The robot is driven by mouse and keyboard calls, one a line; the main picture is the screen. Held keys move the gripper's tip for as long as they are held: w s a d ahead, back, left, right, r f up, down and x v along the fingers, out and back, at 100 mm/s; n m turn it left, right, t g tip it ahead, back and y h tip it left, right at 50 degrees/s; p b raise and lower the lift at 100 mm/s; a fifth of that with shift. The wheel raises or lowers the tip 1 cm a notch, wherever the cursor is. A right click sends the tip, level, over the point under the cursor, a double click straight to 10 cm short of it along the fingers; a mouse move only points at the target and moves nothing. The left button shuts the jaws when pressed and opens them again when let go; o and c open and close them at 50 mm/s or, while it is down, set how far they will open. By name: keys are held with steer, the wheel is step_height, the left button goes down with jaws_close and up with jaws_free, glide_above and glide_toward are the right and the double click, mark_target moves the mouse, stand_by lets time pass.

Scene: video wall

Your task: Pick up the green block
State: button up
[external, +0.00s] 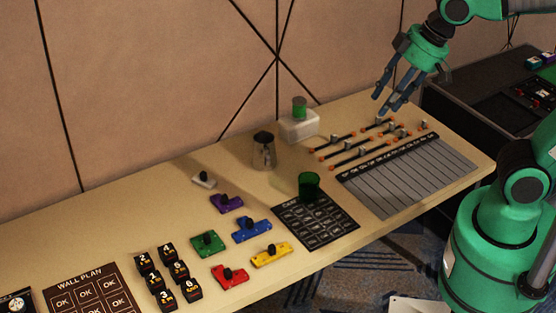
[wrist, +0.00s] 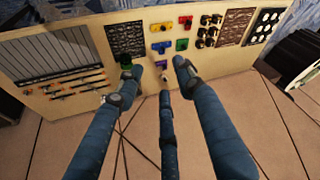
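The green block (external: 207,244) lies flat on the table with a black knob on top, among other coloured blocks. It also shows in the wrist view (wrist: 182,45), near the tip of the right finger in the picture. My gripper (external: 384,103) is at the right of the external view, raised above the sliders and well away from the green block. In the wrist view its fingers (wrist: 158,72) are spread with nothing between them, so it is open and empty.
Blue (external: 251,230), red (external: 229,277), purple (external: 226,203) and yellow (external: 270,255) blocks surround the green one. Black number cubes (external: 167,272) stand to its left. A green cup (external: 309,187) stands on a dark card; a metal pitcher (external: 264,150) is behind.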

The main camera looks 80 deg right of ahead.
steer(key=w+f+m+g+p, duration=0.1)
steer(key=w+m, duration=0.1)
steer(key=w, duration=1.3)
steer(key=m+g+p, duration=0.3)
steer(key=m+g, duration=0.1)
steer(key=m, duration=0.2)
glide_above(206, 235)
step_height(206, 235, down, 38)
steer(key=shift+f, duration=0.2)
steer(key=shift+f, duration=4.3)
steer(key=shift+f, duration=0.1)
steer(key=shift+f+b, duration=0.3)
steer(key=shift+f, duration=2.2)
